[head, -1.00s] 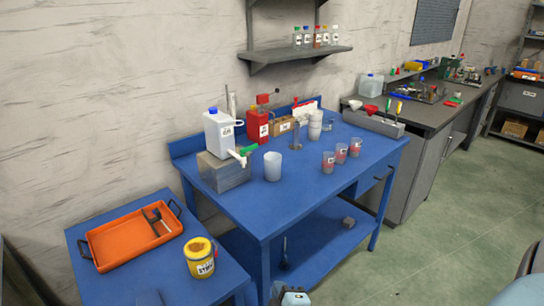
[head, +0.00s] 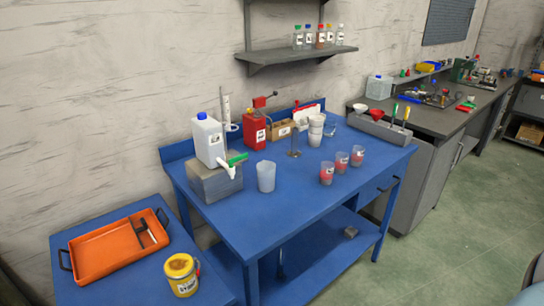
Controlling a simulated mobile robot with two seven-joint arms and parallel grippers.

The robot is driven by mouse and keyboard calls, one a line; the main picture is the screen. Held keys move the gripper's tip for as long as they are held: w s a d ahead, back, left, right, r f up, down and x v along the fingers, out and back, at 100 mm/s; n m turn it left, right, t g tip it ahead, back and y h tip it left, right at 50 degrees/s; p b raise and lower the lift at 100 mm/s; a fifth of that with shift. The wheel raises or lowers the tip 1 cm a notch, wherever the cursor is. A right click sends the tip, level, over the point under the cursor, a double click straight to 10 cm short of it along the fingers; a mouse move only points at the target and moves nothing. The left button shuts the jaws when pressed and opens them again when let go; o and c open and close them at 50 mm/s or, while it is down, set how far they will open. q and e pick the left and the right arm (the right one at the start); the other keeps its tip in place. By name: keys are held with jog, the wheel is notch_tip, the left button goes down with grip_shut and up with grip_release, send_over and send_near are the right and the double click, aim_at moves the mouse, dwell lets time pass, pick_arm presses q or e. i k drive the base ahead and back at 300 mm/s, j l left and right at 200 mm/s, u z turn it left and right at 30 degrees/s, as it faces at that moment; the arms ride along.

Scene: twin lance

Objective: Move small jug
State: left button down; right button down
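A pale translucent jug-like cup (head: 266,177) stands upright on the blue workbench (head: 310,205), near its front left. It fits the small jug best, though no label or handle can be made out. It stands to the right of the green-handled tap (head: 236,159) and apart from it. A small clear vessel (head: 330,128) stands farther back by the stacked white cups (head: 315,130). Neither of my grippers can be seen in the head view.
A white canister (head: 208,140) sits on a grey block (head: 214,182). Several cups with red contents (head: 327,173) stand at the right. An orange tray (head: 105,255) and a yellow tin (head: 181,275) rest on the lower blue table. The bench front middle is clear.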

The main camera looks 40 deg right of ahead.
aim_at(266, 169)
jog(key=i+l, duration=0.1)
jog(key=l, duration=0.5)
jog(key=i+l, duration=0.1)
jog(key=l, duration=1.1)
jog(key=i+l+u, duration=0.1)
jog(key=l, duration=0.5)
jog(key=i, duration=0.05)
